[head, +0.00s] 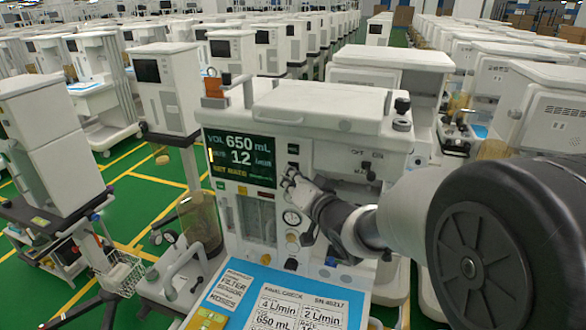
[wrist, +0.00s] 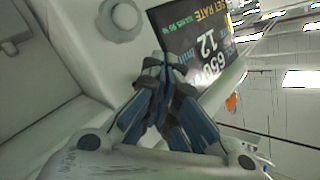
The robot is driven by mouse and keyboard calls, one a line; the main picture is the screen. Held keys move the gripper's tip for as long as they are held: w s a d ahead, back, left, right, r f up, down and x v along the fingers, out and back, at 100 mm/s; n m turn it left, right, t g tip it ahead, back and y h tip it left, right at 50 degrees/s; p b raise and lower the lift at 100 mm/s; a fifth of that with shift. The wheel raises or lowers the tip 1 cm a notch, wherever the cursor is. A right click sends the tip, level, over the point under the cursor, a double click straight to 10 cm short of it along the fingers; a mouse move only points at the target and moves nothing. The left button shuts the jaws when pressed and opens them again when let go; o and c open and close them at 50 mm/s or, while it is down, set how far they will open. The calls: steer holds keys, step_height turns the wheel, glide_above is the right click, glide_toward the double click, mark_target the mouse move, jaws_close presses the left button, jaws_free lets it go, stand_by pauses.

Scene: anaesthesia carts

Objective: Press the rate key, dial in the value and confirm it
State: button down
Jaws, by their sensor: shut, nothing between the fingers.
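The anaesthesia cart's dark screen (head: 240,158) shows VOL 650 mL and a rate of 12 /min, with a yellow line below; in the wrist view the screen (wrist: 195,40) reads SET RATE. Small dark keys (head: 293,149) line the panel right of the screen. My gripper (head: 289,180) is shut and empty at the panel beside the screen's right edge. In the wrist view my gripper's fingertips (wrist: 166,62) meet near the screen edge, with a round knob (wrist: 121,18) on the pale panel beyond. Whether the fingertips touch a key cannot be told.
A blue-bordered FINAL CHECK card (head: 290,278) lies on the cart's worktop, reading 4 L/min, 2 L/min and 650 mL; its lower part is cut off. A round gauge (head: 292,218) sits below my gripper. Other carts (head: 60,140) crowd both sides.

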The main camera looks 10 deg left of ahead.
steer(key=shift+s+a, duration=0.1)
steer(key=shift+s, duration=0.55)
steer(key=shift+s, duration=0.1)
steer(key=s, duration=0.1)
steer(key=s+b, duration=0.1)
steer(key=s, duration=0.1)
steer(key=s+b, duration=0.1)
steer(key=shift+s+a, duration=0.35)
steer(key=shift+s, duration=0.05)
